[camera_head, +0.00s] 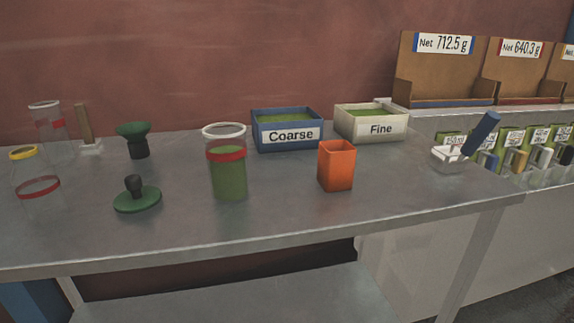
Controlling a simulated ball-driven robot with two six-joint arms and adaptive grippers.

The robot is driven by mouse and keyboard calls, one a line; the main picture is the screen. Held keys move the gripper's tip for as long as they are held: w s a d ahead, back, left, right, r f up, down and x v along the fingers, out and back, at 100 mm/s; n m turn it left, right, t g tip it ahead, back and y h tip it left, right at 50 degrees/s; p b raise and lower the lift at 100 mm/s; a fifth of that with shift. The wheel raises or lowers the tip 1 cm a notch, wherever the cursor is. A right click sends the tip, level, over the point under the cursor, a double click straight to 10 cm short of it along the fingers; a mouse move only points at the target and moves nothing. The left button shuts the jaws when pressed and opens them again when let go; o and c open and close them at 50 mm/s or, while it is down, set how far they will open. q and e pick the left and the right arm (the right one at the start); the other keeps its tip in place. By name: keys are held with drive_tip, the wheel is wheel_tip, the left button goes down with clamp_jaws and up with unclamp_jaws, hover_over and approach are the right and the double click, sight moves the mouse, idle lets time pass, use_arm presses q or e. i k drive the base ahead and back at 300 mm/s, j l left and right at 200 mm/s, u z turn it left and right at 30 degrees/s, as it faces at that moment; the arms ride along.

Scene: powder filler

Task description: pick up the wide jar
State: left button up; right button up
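Three clear jars with red bands stand on the grey metal table (300,218). The middle jar (228,181) has a white rim and holds green powder up to about its red band. A yellow-rimmed jar (36,187) stands at the front left and looks empty. A white-rimmed jar (47,121) stands behind it at the back left and also looks empty. No label shows which one is the wide jar. All three stand upright. Neither of my grippers is in view.
A green funnel (134,136), green knobbed disc (137,200), orange square cup (336,166), blue "Coarse" bin (259,137), white "Fine" bin (402,130) and blue-handled scoop (480,134) are on the table. Cardboard boxes (440,82) stand on the right shelf. The table's front is clear.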

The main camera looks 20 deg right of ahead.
sight(225, 142)
drive_tip(key=k+l+u, duration=0.1)
drive_tip(key=l+u, duration=0.25)
drive_tip(key=k+l+u, duration=0.2)
drive_tip(key=u, duration=0.15)
drive_tip(key=k+l+u, duration=0.2)
drive_tip(key=l+u, duration=0.15)
